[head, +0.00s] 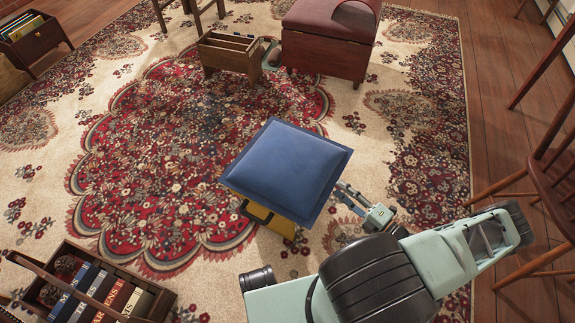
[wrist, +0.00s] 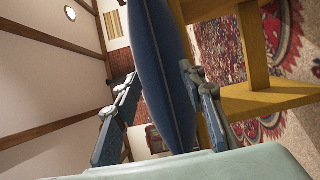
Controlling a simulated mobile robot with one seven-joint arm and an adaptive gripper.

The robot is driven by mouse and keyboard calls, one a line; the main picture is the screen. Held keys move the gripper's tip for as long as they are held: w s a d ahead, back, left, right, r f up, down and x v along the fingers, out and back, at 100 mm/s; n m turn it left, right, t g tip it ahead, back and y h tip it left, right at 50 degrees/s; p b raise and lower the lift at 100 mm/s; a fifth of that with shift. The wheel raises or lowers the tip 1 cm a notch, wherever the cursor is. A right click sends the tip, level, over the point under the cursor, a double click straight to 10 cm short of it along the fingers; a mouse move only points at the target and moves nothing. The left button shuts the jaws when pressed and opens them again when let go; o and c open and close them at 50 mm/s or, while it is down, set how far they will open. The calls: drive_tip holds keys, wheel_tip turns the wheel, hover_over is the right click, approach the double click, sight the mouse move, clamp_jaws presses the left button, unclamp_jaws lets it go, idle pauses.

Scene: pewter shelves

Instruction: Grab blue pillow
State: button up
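The blue pillow (head: 286,168) is square and plump and lies flat on a yellow wooden stool (head: 268,219) in the middle of the head view. My gripper (head: 352,198) is at the pillow's right corner. In the wrist view the pillow (wrist: 158,40) is seen edge-on, with its edge between the two fingers of my gripper (wrist: 159,76). The fingers are apart; there is a clear gap between the left finger and the pillow. The right finger is close to the pillow's other face, between it and the stool (wrist: 258,60); I cannot tell if it touches.
A patterned rug (head: 130,150) covers the floor. A wooden crate of books (head: 95,290) is at lower left. A wooden box (head: 231,54) and a red bench (head: 330,40) stand at the back. A wooden chair (head: 555,185) is at right. The rug left of the stool is clear.

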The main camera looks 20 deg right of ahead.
sight(331, 181)
drive_tip(key=shift+b+x, duration=0.65)
drive_tip(key=shift+x, duration=2.15)
drive_tip(key=shift+c, duration=0.5)
clamp_jaws()
drive_tip(key=shift+r, duration=0.1)
